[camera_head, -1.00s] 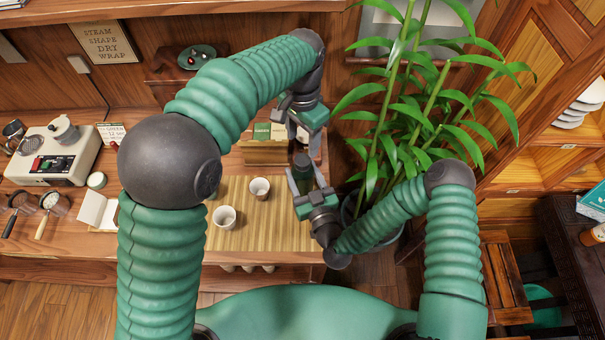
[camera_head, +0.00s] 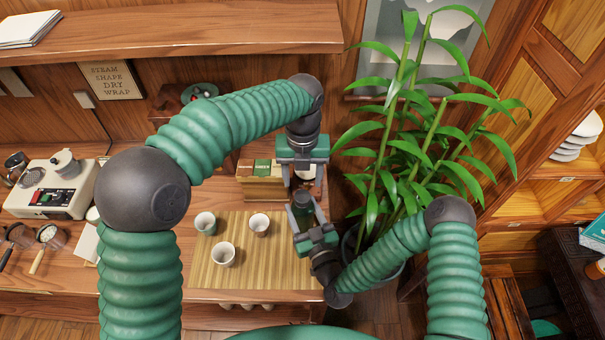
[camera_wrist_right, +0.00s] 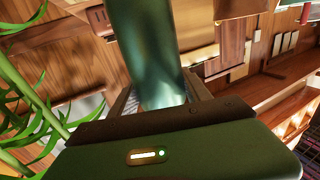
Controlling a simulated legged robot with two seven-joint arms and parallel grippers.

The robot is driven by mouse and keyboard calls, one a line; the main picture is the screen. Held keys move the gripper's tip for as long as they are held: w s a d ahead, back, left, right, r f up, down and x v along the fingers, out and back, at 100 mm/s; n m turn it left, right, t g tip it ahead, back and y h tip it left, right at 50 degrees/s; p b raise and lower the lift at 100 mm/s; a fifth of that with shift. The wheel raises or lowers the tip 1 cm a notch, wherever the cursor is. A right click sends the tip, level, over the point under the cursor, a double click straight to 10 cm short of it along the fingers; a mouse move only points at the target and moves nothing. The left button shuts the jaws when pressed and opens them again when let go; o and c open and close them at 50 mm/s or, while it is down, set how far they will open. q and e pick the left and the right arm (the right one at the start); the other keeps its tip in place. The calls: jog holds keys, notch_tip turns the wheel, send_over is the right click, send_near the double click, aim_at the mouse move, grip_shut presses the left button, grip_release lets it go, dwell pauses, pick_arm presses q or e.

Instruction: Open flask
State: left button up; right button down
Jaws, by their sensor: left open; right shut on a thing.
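The flask (camera_head: 303,212) is a green cylinder with a dark top. It stands roughly upright at the right end of the bamboo mat. My right gripper (camera_head: 306,218) is shut on its body from the front. In the right wrist view the flask (camera_wrist_right: 148,55) rises between the fingers as a shiny green cylinder, its top out of frame. My left gripper (camera_head: 302,180) points down just above and behind the flask's top, with its jaws open. Whether its fingers touch the top, I cannot tell.
Several things share the counter: three cups (camera_head: 223,254) on the bamboo mat (camera_head: 275,270), a wooden box of packets (camera_head: 262,188) behind it, and an appliance (camera_head: 50,190) at far left. A tall potted plant (camera_head: 400,160) crowds the right side.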

aim_at(302, 196)
pick_arm(q)
notch_tip(302, 196, down, 8)
jog(key=shift+r, duration=0.25)
jog(key=shift+c, duration=0.5)
